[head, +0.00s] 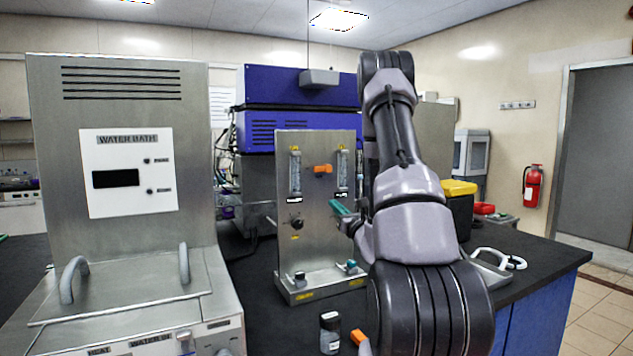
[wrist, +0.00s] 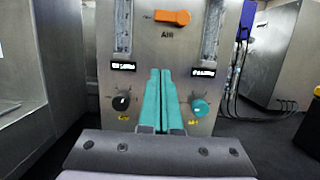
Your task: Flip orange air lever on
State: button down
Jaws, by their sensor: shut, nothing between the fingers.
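The orange air lever (head: 323,169) is on the upper middle of a grey metal panel (head: 318,220), between two clear flow tubes. In the wrist view the lever (wrist: 172,17) lies roughly horizontal above the label "AIR". My gripper (wrist: 160,72) has teal fingers pressed together with nothing between them. They point up at the panel below the lever and appear apart from it. In the head view my gripper (head: 340,208) shows teal in front of the panel's right side, below and right of the lever; my arm hides part of that side.
A black knob (wrist: 121,102) and a teal knob (wrist: 200,107) flank my fingers. A water bath (head: 130,170) stands at the left. A small bottle (head: 330,332) stands on the dark bench in front. A yellow-lidded bin (head: 458,188) is behind my arm.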

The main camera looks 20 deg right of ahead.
aim_at(322, 169)
jog(key=shift+a, duration=0.1)
jog(key=x, duration=1)
jog(key=shift+w+r, duration=0.1)
notch_tip(322, 169, up, 3)
jog(key=shift+f, duration=0.1)
jog(key=shift+r, duration=0.55)
jog(key=shift+r+m, duration=0.1)
jog(key=shift+m, duration=0.3)
